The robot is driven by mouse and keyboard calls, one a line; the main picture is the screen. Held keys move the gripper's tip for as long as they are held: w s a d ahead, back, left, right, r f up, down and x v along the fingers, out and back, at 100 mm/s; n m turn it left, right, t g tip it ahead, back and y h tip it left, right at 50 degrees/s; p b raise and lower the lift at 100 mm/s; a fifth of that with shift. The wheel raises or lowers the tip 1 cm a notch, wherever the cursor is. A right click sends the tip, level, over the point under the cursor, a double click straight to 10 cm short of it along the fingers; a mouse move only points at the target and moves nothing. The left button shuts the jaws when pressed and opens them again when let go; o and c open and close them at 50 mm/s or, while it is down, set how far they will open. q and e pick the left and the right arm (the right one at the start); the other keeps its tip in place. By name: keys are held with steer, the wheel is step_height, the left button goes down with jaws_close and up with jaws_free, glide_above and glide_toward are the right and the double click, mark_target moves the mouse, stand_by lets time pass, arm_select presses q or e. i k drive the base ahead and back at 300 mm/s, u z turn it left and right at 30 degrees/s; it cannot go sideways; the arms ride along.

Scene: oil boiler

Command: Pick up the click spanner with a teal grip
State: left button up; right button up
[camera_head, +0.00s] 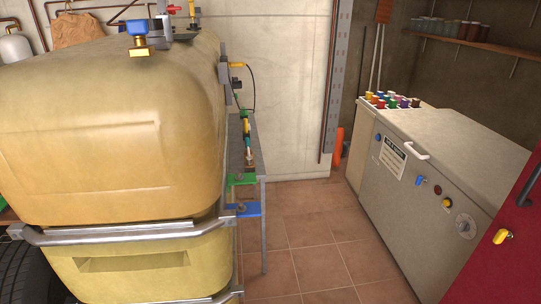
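No click spanner can be made out for certain in the head view. A narrow workbench (262,176) stands behind the big yellow tank, mostly hidden by it. Small, slim items with yellow, green and teal parts (247,133) lie along its visible strip. They are too small to tell whether one is the spanner with the teal grip. Neither of my grippers is in view.
The yellow tank (110,130) with metal rails fills the left. Green (241,179) and blue (243,209) clamp-like parts stick out beside it. Tiled floor (315,245) between is clear.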

mark_target(249, 159)
steer(key=z, duration=0.8)
steer(key=i, duration=3.1)
steer(key=u, duration=3.35)
